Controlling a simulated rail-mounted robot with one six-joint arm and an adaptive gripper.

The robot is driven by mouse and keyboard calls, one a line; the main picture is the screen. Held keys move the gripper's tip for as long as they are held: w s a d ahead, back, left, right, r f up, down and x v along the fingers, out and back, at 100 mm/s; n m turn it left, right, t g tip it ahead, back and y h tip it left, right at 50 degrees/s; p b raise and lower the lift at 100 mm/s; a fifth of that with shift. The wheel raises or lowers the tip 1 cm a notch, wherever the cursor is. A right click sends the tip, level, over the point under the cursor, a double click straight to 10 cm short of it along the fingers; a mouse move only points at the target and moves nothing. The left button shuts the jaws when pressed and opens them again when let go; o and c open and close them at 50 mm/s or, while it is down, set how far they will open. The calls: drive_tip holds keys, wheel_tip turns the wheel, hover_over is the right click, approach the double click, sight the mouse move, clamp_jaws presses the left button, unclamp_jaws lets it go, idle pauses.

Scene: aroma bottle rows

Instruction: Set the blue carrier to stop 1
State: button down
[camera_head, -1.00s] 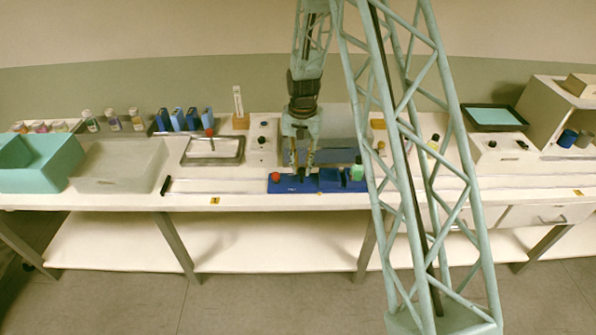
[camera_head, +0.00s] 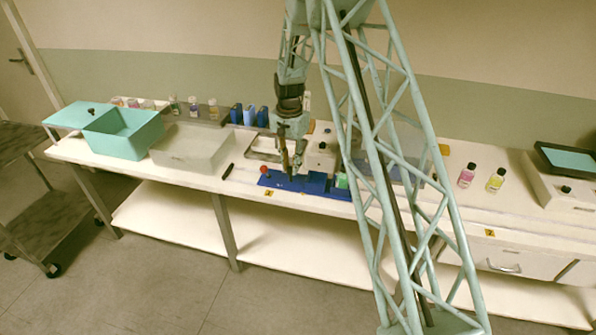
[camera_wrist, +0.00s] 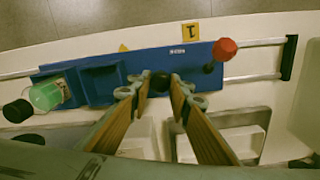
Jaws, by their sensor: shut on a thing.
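The blue carrier (camera_head: 318,186) sits on a rail along the bench front. It has a red knob (camera_head: 264,170) at its left end and holds a green-filled vial (camera_head: 342,181) near its right end. In the wrist view the carrier (camera_wrist: 98,62) shows the red knob (camera_wrist: 224,48) at right and the vial (camera_wrist: 45,96), tilted in the picture, at left. My gripper (camera_wrist: 160,84) is shut on the carrier's black middle post, between its fingertips. The yellow stop 1 label (camera_wrist: 190,32) is beside the carrier's red-knob end; it also shows in the head view (camera_head: 268,193).
A black rail end (camera_head: 227,171) lies left of the carrier, with bare rail between. The stop 2 label (camera_head: 489,233) is far right. A translucent bin (camera_head: 190,150) and a teal bin (camera_head: 125,133) stand left. Pink and yellow bottles (camera_head: 467,175) stand right.

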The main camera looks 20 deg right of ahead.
drive_tip(key=w+a, duration=0.8)
drive_tip(key=a, duration=0.2)
drive_tip(key=shift+w+a, duration=0.4)
drive_tip(key=shift+r, duration=0.1)
drive_tip(key=c, duration=2.4)
unclamp_jaws()
drive_tip(key=shift+w+a, duration=0.1)
drive_tip(key=shift+a, duration=0.05)
wheel_tip(320, 180, up, 12)
